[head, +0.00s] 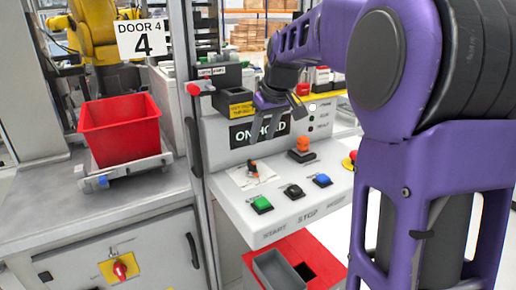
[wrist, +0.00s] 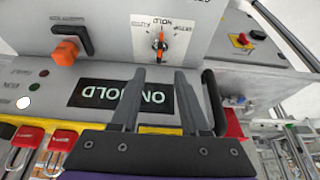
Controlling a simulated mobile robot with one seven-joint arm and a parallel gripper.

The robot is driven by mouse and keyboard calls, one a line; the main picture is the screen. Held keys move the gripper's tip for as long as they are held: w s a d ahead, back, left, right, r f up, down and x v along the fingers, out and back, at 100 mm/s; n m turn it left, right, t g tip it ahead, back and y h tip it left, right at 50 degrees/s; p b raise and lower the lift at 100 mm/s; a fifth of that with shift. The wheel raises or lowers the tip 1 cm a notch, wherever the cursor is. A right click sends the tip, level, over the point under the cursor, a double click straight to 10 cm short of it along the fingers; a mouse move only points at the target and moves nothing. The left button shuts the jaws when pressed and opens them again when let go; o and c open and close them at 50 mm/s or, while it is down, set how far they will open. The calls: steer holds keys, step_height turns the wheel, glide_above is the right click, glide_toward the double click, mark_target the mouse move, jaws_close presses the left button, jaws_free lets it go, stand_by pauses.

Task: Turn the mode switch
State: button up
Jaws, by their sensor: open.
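The mode switch (head: 252,166) is a small knob with an orange mark on a white label plate, on the sloping console left of the orange knob. In the wrist view, the mode switch (wrist: 160,42) appears upside down, with "HOLD" lettering beside it. My gripper (head: 272,130) is above and behind the switch, in front of the "ON HOLD" display. In the wrist view my gripper (wrist: 159,74) is open and empty, its two fingers pointing towards the switch, apart from it.
An orange knob (head: 303,145) and green (head: 262,204), black (head: 293,191) and blue (head: 322,180) buttons share the console. A red bin (head: 119,130) stands left, past a metal post. Red padlocks (wrist: 25,137) show in the wrist view.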

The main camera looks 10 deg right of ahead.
steer(key=v, duration=0.6)
steer(key=shift+s, duration=0.1)
